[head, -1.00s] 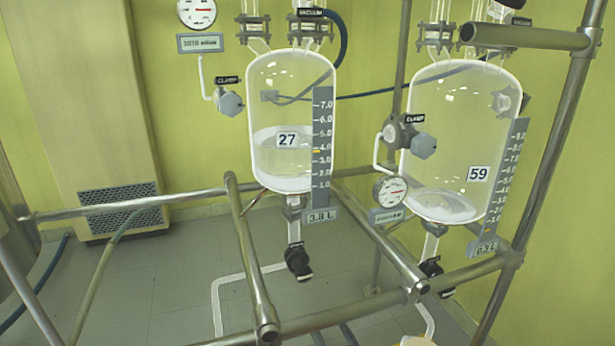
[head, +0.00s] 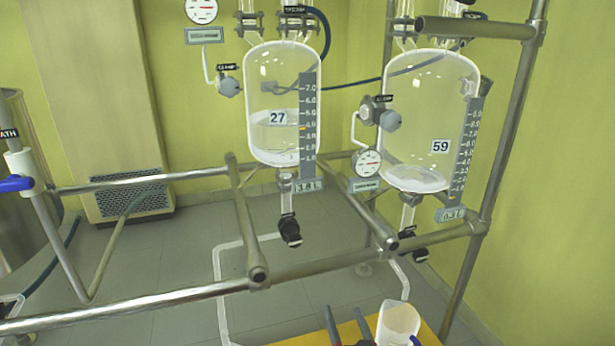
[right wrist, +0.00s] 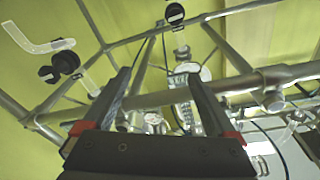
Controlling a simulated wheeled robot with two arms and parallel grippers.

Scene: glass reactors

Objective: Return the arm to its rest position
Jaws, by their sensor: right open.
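My right gripper (head: 346,322) shows only at the bottom edge of the head view, beside a clear beaker (head: 398,322). In the right wrist view its two fingers (right wrist: 158,75) stand apart with nothing held between them. Metal frame bars, hoses and valves show beyond the fingers there. Most of my right arm is hidden below the head view. My left gripper is not in view.
Glass reactors 27 (head: 272,137) and 59 (head: 415,135) hang in a metal frame (head: 330,268), with black-handled valves below. A yellow surface (head: 430,334) lies at the bottom. A blue handle (head: 15,184) is at the left. Grey floor is open at the left.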

